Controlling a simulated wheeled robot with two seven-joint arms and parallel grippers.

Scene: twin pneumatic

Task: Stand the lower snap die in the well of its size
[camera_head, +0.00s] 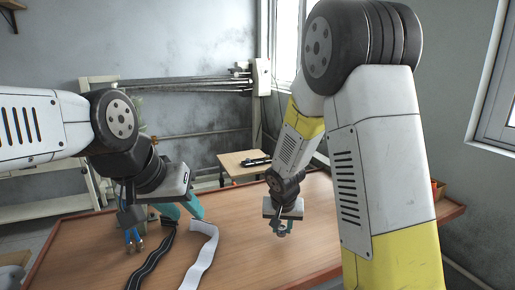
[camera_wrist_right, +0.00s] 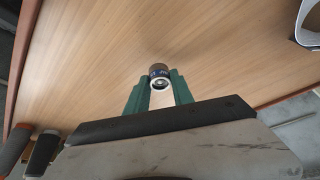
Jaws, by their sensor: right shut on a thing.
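My right gripper (camera_head: 282,229) is low over the right part of the table in the head view. In the right wrist view its green fingers (camera_wrist_right: 158,95) are shut on a small round die (camera_wrist_right: 159,72) with a brown end, a dark blue marked band and a pale metal ring. The die is mostly hidden in the head view. I cannot tell whether it touches the table. My left gripper (camera_head: 183,208) is over the left part of the table, its teal fingers apart and empty. I cannot make out any well in these views.
A black strip (camera_head: 152,262) and a white strip (camera_head: 201,258) lie on the wooden table (camera_head: 250,262) below my left gripper. Dark cylinders (camera_wrist_right: 42,153) show at the lower left of the wrist view. The table's middle is clear.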

